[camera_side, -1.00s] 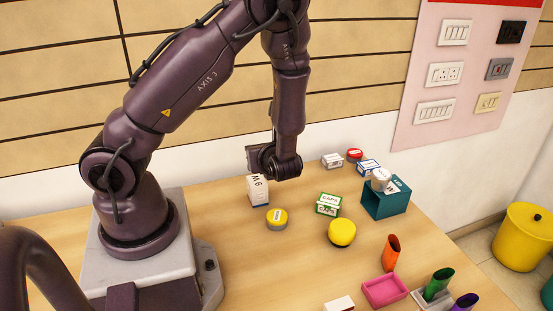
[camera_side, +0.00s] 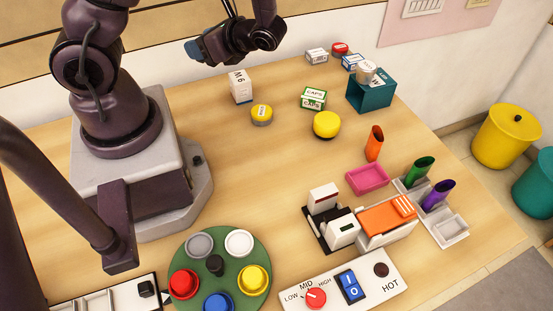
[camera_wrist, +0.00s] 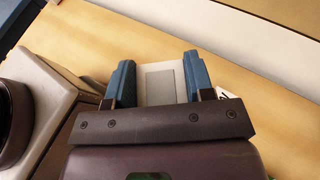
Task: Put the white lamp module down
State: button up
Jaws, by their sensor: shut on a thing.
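The white lamp module (camera_wrist: 163,86) shows in the wrist view as a pale block with a grey panel. It sits between the two blue fingers of my gripper (camera_wrist: 159,65), which are shut on it. In the side view my gripper (camera_side: 193,51) is near the top, behind and left of the white M6 box. The module cannot be made out there; the fingers and wrist seem to hide it. Whether it touches any surface is unclear.
A green CAPS box (camera_side: 313,98), a yellow dome (camera_side: 326,124) and a teal open box (camera_side: 371,98) stand further right.

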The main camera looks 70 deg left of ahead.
jog(key=s+d+f+n+g+h, duration=0.1)
jog(key=s+d+n+g+h, duration=0.1)
jog(key=d+n+h, duration=0.5)
jog(key=s+d+f+n+g+h, duration=0.1)
jog(key=s+d+n+g+h, duration=0.2)
jog(key=d+n+h, duration=0.45)
jog(key=w+d+r+n+t+h, duration=0.1)
jog(key=w+d+n+t+h, duration=0.35)
jog(key=n+h, duration=0.3)
jog(key=n+t+h, duration=0.2)
jog(key=n+t, duration=0.5)
jog(key=t, duration=0.1)
send_over(278, 167)
notch_tip(278, 167, down, 6)
notch_tip(278, 167, down, 9)
jog(key=shift+r, duration=0.1)
jog(key=o, duration=0.9)
